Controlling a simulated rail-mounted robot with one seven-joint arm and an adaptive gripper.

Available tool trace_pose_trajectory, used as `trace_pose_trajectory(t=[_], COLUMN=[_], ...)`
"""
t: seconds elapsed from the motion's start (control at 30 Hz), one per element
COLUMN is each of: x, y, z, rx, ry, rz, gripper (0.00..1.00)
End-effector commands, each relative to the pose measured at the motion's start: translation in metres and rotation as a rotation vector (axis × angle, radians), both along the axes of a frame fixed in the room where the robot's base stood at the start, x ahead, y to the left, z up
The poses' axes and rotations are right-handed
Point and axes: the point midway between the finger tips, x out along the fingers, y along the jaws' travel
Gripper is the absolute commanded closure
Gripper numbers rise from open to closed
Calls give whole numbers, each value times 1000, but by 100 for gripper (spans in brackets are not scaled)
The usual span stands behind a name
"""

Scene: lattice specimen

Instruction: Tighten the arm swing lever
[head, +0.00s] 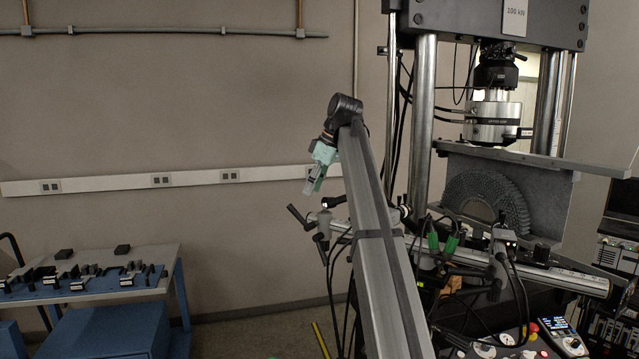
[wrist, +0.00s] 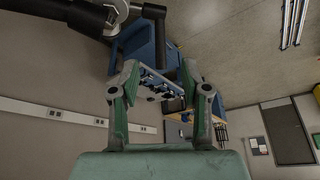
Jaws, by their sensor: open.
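A black lever (head: 298,217) sticks out from a grey clamp joint (head: 322,226) at the left end of the machine's rail. A second black lever (head: 333,201) shows just above it; I cannot tell which one is the arm swing lever. In the wrist view, a black lever handle (wrist: 163,22) and a metal joint (wrist: 118,14) show at the top edge, beyond the fingertips. My gripper (head: 312,189) is above the levers, pointing down.
The testing machine (head: 424,120) with columns and a grey lattice specimen (head: 490,200) stands at right. Cables hang below the clamp joint. A workbench (head: 100,290) with small black parts stands at left. The space left of my gripper is free.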

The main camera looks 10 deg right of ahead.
Motion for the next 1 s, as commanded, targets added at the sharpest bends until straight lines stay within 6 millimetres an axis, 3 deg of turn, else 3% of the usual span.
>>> trace_pose_trajectory(t=[0.5,0.7,1.0], x=[16,21,22], y=[29,34,36], z=[-80,-96,-101], rx=[0,0,0], ry=[2,2,0], rz=[0,-1,-1], gripper=[54,54,54])
